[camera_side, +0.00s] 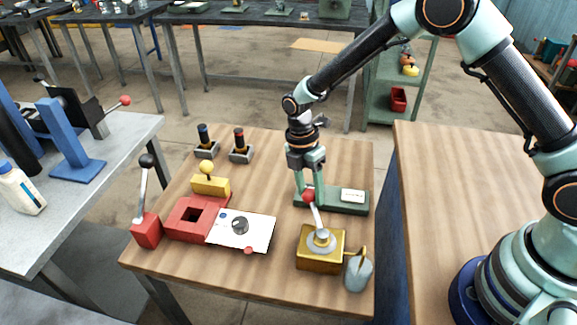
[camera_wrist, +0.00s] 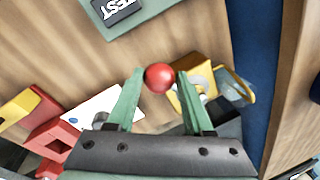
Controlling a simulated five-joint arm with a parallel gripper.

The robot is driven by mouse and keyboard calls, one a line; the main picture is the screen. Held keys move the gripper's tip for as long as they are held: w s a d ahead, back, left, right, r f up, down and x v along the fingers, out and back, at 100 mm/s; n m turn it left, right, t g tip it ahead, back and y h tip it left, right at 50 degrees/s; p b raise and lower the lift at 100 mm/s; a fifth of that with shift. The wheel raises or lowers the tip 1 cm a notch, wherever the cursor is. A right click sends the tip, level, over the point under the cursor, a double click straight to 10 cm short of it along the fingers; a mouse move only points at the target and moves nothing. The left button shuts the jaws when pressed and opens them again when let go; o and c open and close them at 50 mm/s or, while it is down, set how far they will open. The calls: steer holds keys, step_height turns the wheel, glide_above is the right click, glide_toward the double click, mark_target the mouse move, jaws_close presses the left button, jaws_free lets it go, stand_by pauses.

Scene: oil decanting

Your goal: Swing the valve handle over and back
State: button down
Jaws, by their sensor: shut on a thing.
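The valve is a gold box (camera_side: 320,262) near the front right of the wooden table, with a pale round hub on top. Its handle is a light rod (camera_side: 317,215) rising from the hub to a red ball knob (camera_side: 309,196), leaning up and slightly left. My gripper (camera_side: 309,187) points down from above and is shut on the red knob. In the wrist view the red knob (camera_wrist: 159,78) sits between the two green fingertips, with the gold valve box (camera_wrist: 192,88) just right of it. The lower part of the rod is hidden in the wrist view.
A green base with a white label plate (camera_side: 353,196) stands behind the valve. A grey cup-like container (camera_side: 358,272) is at the valve's right. A red block (camera_side: 193,220), a white panel (camera_side: 242,230) and a black-knobbed lever (camera_side: 146,185) stand left. Bare wood lies between.

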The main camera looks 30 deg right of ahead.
steer(key=s+d+m, duration=0.1)
steer(key=m, duration=0.1)
steer(key=s+d+m, duration=0.1)
steer(key=d+m, duration=0.1)
steer(key=m, duration=0.1)
steer(key=shift+s+d, duration=0.1)
steer(key=shift+d, duration=0.15)
steer(key=shift+c, duration=1.8)
jaws_free()
step_height(320, 180, up, 12)
steer(key=w, duration=0.2)
steer(key=shift+a, duration=0.2)
